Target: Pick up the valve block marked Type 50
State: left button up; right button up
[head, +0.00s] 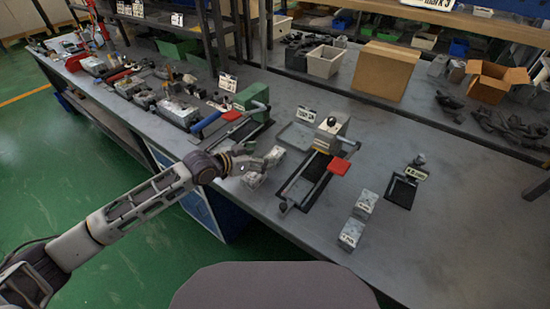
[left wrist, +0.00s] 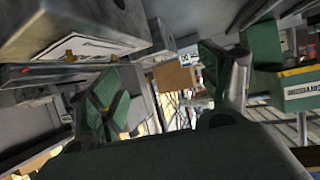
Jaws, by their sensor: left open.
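My left gripper (head: 258,163) is over the workbench, left of the middle in the head view. Its fingers, with green pads, are spread apart in the left wrist view (left wrist: 165,88). A small grey valve block (head: 253,180) stands right by the gripper, partly hidden by it; another (head: 274,155) is just beyond the fingers. A large grey block with a white label (left wrist: 95,44) fills the upper left of the left wrist view, beside the left finger. Two more labelled blocks (head: 366,201) (head: 350,234) stand at the right. I cannot read the labels. My right gripper is out of view.
A cardboard box (head: 384,70) and a pale bin (head: 324,61) stand at the back. The bench's front right is clear.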

aim_at(274, 154)
pick_arm(q)
jog(key=shift+w+d+f, duration=0.25)
jog(key=shift+w+d, duration=0.15)
jog(key=shift+d, duration=0.05)
pick_arm(e)
jog(key=shift+s+a, duration=0.1)
pick_arm(q)
jog(key=shift+s+x, duration=0.25)
jog(key=shift+x, duration=2.2)
jog(key=shift+w+d+f, duration=0.15)
jog(key=shift+d, duration=0.05)
pick_arm(e)
jog(key=shift+a, duration=0.15)
pick_arm(q)
jog(key=shift+c, duration=0.4)
